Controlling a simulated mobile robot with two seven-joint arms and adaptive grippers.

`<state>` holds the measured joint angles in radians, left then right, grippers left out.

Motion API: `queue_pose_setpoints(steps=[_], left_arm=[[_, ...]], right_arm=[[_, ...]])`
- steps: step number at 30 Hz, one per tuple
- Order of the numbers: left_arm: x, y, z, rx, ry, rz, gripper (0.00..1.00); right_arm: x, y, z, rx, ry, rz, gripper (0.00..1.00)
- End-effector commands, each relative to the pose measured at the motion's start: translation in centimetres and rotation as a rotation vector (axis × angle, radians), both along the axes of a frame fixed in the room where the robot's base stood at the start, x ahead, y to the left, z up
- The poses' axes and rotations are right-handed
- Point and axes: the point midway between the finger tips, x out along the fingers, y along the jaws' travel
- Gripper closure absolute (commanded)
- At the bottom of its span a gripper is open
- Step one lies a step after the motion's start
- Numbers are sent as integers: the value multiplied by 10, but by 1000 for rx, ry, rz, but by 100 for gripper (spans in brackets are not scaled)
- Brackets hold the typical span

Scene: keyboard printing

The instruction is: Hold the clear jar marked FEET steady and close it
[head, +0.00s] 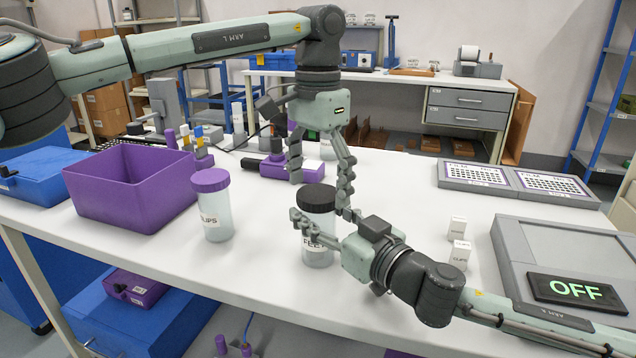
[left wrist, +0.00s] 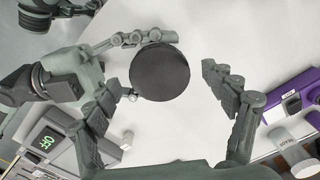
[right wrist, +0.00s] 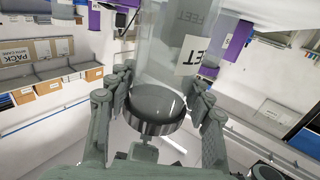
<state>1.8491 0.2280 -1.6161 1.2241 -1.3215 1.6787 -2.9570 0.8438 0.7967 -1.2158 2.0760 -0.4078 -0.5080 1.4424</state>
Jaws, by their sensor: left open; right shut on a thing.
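The clear jar marked FEET (head: 318,254) stands upright on the white table with a black lid (head: 316,197) on its top. The lid shows as a dark disc in the left wrist view (left wrist: 160,72). My right gripper (head: 318,226) is shut on the jar from the side, just below the lid; its fingers flank the jar in the right wrist view (right wrist: 160,95). My left gripper (head: 321,198) points down above the jar, its fingers spread wide on either side of the lid. In the left wrist view the left gripper (left wrist: 172,95) is open and clear of the lid.
A clear jar with a purple lid (head: 211,205) stands left of the FEET jar. A purple bin (head: 125,190) is farther left. Small white boxes (head: 459,254) and a grey device with an OFF display (head: 575,291) are at right. Trays of dots (head: 515,182) lie behind.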

Motion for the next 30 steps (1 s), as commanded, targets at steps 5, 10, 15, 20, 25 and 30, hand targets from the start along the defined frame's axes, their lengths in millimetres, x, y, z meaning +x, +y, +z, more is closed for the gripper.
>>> queue_pose_setpoints(steps=[5, 10, 15, 20, 25, 30], left_arm=[[1, -1, 15, -2, -3, 1, 17], [0, -1, 38, -1, -1, 1, 17], [0, 0, 45, 0, 0, 0, 17], [0, 0, 45, 0, 0, 0, 19], [0, 0, 45, 0, 0, 66, 21], [0, 0, 47, 0, 0, 352, 21]], right_arm=[[0, 0, 0, -1, 1, 0, 100], [0, 0, 0, 0, 0, 0, 100], [0, 0, 0, 0, 0, 0, 100], [0, 0, 0, 0, 0, 0, 100], [0, 0, 0, 0, 0, 0, 100], [0, 0, 0, 0, 0, 0, 100]])
